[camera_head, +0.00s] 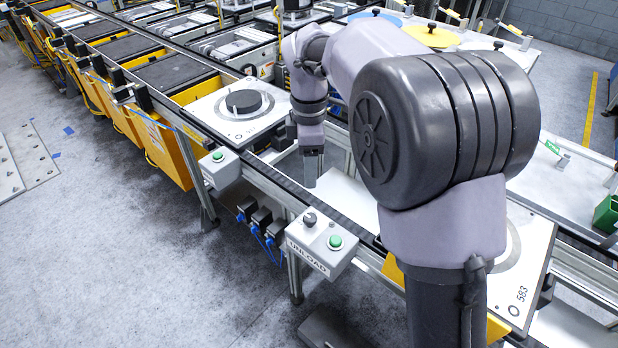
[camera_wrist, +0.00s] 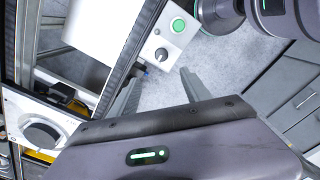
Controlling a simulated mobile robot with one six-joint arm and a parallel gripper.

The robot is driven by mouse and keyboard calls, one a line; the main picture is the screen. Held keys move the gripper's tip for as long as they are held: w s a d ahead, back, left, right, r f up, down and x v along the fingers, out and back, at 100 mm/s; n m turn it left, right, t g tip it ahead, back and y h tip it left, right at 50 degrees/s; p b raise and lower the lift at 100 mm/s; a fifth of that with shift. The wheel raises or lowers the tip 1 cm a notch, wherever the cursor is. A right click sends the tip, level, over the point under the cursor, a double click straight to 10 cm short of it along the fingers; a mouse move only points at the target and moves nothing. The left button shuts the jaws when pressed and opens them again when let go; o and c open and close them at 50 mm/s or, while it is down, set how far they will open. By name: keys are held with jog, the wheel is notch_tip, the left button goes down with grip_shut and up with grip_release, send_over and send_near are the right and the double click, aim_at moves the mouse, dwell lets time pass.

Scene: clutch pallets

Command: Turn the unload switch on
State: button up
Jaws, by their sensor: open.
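The unload switch is a small black knob (camera_head: 310,219) on a grey box (camera_head: 318,262) labelled UNLOAD, beside a green button (camera_head: 335,242). The box is fixed to the near side of the conveyor. The wrist view also shows the knob (camera_wrist: 161,55), the box (camera_wrist: 180,40) and the green button (camera_wrist: 178,25). My gripper (camera_head: 312,184) points down above the conveyor, behind the box in the head view. In the wrist view my gripper (camera_wrist: 161,76) is open and empty, apart from the knob. The knob's setting is too small to tell.
A second grey box (camera_head: 220,170) with a green button stands left along the conveyor. A white pallet with a black disc (camera_head: 243,101) lies beyond it. Another white pallet (camera_head: 522,270), marked 583, is right, partly behind my arm. Grey floor (camera_head: 120,260) is free at the left.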

aim_at(310, 217)
jog(key=f+b, duration=0.2)
jog(key=f, duration=0.3)
jog(key=f+b, duration=0.2)
jog(key=f, duration=0.4)
jog(key=f+b, duration=0.3)
jog(key=f, duration=0.2)
jog(key=shift+s+f, duration=0.25)
jog(key=shift+f, duration=0.1)
grip_shut()
